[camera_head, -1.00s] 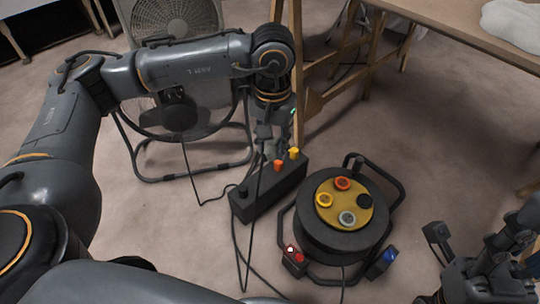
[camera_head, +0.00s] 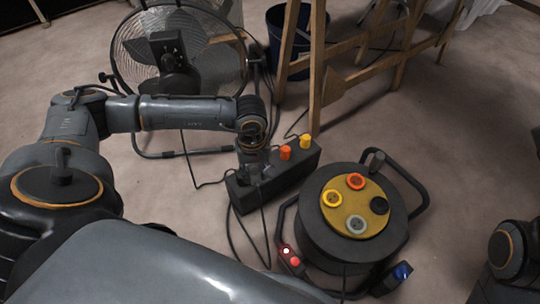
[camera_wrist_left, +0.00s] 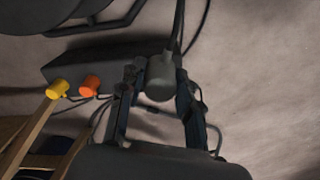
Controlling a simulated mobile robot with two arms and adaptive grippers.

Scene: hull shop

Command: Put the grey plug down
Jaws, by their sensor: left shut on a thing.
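My left gripper (camera_head: 256,178) is at the near-left end of a long black socket box (camera_head: 300,168). In the left wrist view its fingers (camera_wrist_left: 160,88) are shut on the grey plug (camera_wrist_left: 160,76), whose cable runs up out of the view. The box lies behind the plug in that view. In the head view the plug is hidden by the gripper, and I cannot tell whether it touches the box. My right gripper is out of view.
An orange plug (camera_head: 285,152) and a yellow plug (camera_head: 306,141) stand on the box. A cable reel (camera_head: 319,223) stands right of it. A fan (camera_head: 200,50), a blue bucket (camera_head: 275,40) and wooden trestle legs (camera_head: 318,60) are behind. Loose cables cross the floor.

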